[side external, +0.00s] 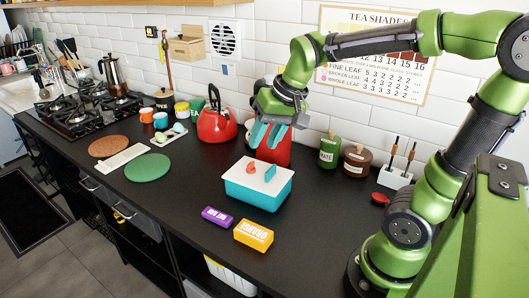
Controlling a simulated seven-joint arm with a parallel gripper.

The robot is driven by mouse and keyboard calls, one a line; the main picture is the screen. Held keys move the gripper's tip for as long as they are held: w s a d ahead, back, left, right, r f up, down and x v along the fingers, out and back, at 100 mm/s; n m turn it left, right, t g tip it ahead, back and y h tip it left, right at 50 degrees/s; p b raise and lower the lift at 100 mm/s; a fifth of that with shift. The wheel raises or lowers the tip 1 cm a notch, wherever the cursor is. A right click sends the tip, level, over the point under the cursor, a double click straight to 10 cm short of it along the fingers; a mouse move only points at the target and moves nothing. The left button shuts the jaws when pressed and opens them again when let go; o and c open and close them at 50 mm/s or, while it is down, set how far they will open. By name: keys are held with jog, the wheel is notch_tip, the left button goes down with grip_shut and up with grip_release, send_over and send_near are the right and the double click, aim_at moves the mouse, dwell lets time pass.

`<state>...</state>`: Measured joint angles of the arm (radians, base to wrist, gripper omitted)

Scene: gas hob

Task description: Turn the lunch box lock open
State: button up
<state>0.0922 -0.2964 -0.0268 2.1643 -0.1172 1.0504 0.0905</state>
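The lunch box (258,197) is a teal box with a white lid (240,177), standing on the black counter. On the lid are a small red piece (250,168) and an upright blue piece (270,173); which of them is the lock I cannot tell. My gripper (266,143) hangs above and behind the lid, pointing down. Its two blue fingers are apart, with nothing visible between them. It is not touching the lunch box.
A red canister (279,152) stands behind my gripper, with a red kettle (217,124) to the left. Purple (217,216) and orange (253,235) boxes lie in front of the lunch box. Green (330,151) and brown (357,161) jars stand right.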

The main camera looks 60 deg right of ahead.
aim_at(251, 162)
jog(key=w+d+m+g+h, duration=0.1)
jog(key=w+d+m+g, duration=0.3)
jog(key=w+d+m, duration=0.7)
jog(key=f, duration=1)
jog(key=a+f, duration=0.1)
jog(key=f, duration=0.4)
jog(key=shift+w+f, duration=0.35)
jog(key=shift+n, duration=0.3)
grip_shut()
